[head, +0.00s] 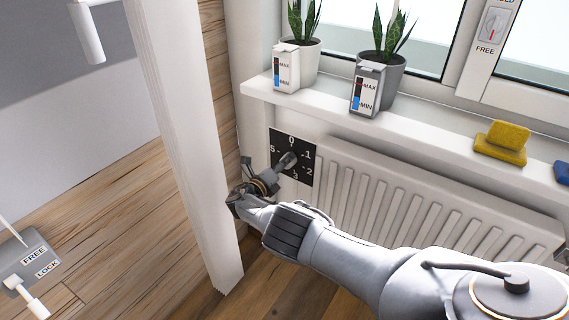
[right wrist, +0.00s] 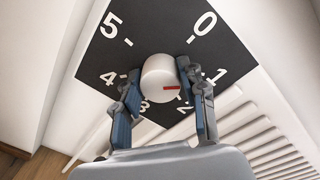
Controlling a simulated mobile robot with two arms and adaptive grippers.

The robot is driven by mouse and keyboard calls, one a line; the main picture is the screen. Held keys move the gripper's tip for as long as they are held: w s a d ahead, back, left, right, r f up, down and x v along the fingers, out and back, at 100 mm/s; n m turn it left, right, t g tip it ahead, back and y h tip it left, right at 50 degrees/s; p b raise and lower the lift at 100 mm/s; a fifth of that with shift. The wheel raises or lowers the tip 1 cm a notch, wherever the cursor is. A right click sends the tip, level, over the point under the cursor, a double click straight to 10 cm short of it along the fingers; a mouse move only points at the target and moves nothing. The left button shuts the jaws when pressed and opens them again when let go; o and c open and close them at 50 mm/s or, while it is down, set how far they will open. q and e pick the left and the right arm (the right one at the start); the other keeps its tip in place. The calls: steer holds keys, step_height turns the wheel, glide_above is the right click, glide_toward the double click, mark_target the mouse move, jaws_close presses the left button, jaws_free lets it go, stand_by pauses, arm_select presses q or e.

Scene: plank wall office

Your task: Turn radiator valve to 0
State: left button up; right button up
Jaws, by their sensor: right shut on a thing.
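The radiator valve is a round white knob (right wrist: 160,77) with a red mark, on a black dial plate (head: 306,151) numbered 0 to 5. In the right wrist view the red mark points right, on the side of 1 and 2, away from 0; its exact reading is unclear. My right gripper (head: 284,166) is shut on the knob, one finger on each side, as the right wrist view (right wrist: 159,72) shows. In the head view the gripper largely hides the knob. My left gripper is not in view.
A white radiator (head: 430,205) stands right of the dial. Above it, a windowsill (head: 430,120) holds two potted plants (head: 308,60) (head: 391,85) and a yellow sponge-like object (head: 501,142). A white post (head: 185,130) stands close left of my gripper. A FREE/LOCK plate (head: 30,262) is lower left.

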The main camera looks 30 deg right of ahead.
steer(key=n, duration=0.4)
steer(key=shift+f+n+b, duration=0.2)
steer(key=shift+n+b, duration=0.15)
steer(key=shift+n, duration=0.05)
steer(key=n, duration=0.3)
steer(key=shift+g, duration=0.3)
arm_select(q)
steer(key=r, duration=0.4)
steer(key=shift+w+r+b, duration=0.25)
steer(key=shift+b, duration=0.05)
arm_select(e)
steer(key=shift+n, duration=0.4)
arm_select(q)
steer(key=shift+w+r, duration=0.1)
arm_select(e)
steer(key=o, duration=1.2)
steer(key=shift+c, duration=0.2)
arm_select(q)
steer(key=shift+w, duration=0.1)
